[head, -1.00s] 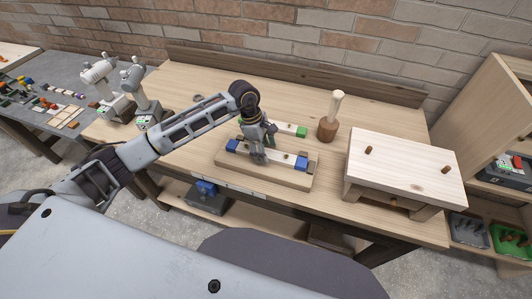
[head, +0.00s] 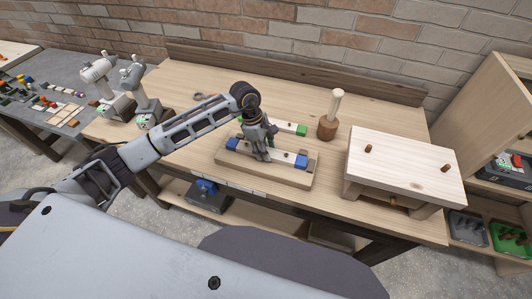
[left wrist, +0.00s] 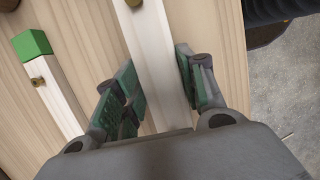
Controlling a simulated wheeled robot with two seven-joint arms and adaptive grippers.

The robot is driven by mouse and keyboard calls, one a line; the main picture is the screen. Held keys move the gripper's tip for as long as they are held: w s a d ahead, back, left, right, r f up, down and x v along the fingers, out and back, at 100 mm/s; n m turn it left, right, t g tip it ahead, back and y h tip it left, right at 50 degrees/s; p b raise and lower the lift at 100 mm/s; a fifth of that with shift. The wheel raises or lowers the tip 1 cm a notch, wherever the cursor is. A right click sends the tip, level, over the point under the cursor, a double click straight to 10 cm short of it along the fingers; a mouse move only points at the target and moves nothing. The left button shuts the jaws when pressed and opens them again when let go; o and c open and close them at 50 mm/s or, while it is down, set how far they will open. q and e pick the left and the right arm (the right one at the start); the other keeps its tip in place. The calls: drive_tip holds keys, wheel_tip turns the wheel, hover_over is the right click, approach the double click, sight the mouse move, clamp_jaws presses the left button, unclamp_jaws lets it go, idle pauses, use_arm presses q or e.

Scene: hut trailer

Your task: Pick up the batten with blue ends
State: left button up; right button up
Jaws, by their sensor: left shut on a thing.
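The batten with blue ends is pale with a blue block at each end; it shows in the head view (head: 284,158) over a light wooden board (head: 266,176). My left gripper (head: 262,155) comes down from above and is shut on the middle of this batten. In the left wrist view the pale batten (left wrist: 152,62) runs between the green-padded fingers (left wrist: 160,90); its blue ends are out of that picture. A similar batten with green ends (head: 288,127) lies just behind; its green end (left wrist: 32,45) shows at the left wrist view's left. My right gripper is not in view.
A wooden mallet (head: 330,115) stands behind and right of the board. A small wooden stand with pegs (head: 405,170) fills the right of the workbench (head: 200,155). Two grey devices (head: 135,85) stand at the left. A brick wall closes the back.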

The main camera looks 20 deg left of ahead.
use_arm(q)
drive_tip(key=shift+r, duration=0.1)
drive_tip(key=shift+c, duration=0.3)
drive_tip(key=shift+r, duration=0.85)
wheel_tip(320, 180, up, 6)
drive_tip(key=shift+r+b, duration=0.25)
drive_tip(key=shift+b, duration=0.65)
drive_tip(key=shift+r, duration=0.85)
